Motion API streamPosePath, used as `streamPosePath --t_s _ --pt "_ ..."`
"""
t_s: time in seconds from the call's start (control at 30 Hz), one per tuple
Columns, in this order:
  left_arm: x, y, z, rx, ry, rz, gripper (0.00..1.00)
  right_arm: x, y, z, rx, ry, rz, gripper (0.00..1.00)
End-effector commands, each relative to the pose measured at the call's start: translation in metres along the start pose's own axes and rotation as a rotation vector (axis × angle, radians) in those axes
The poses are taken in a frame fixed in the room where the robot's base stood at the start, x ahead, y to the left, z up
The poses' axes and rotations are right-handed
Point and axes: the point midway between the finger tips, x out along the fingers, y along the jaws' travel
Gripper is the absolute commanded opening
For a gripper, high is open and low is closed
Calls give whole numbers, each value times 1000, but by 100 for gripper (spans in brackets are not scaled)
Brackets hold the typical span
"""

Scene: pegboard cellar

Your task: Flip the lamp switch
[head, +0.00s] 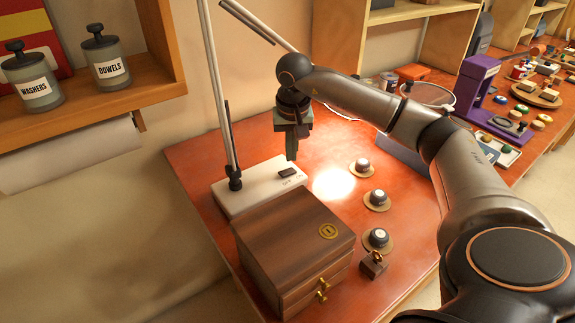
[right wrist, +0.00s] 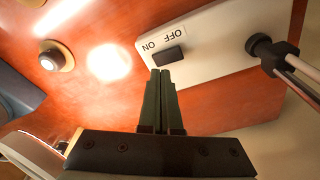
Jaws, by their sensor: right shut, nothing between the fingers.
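The lamp's white base (head: 240,190) stands on the red-brown table, with its pole rising from the left end. A dark rocker switch (head: 287,172) sits at the base's right end; in the right wrist view the switch (right wrist: 169,56) has OFF and ON printed beside it. A bright patch of light lies on the table beside the base. My right gripper (head: 292,157) is shut and empty, pointing down just above and behind the switch. In the right wrist view its fingertips (right wrist: 160,72) appear right at the switch's edge; I cannot tell whether they touch. My left gripper is not in view.
A wooden drawer box (head: 290,240) stands in front of the base. Several dark knobs on round discs (head: 376,198) line the table to the right. A shelf with jars (head: 105,60) is at upper left, and a purple stand (head: 472,95) is at far right.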

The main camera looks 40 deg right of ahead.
Motion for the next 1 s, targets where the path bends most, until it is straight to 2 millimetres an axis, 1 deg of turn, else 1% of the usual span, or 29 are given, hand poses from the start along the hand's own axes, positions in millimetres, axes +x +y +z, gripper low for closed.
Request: streamPosePath --t_s 0.03,0.43,0.53,1.0 --pt "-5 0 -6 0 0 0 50 -8 0 -1 0 0 0 0" --pt "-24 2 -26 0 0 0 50 -39 0 -6 1 1 0 0" --pt "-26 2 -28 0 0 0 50 -42 0 -6 1 0 0 0" --pt "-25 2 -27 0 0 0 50 -40 0 -6 1 0 0 0"
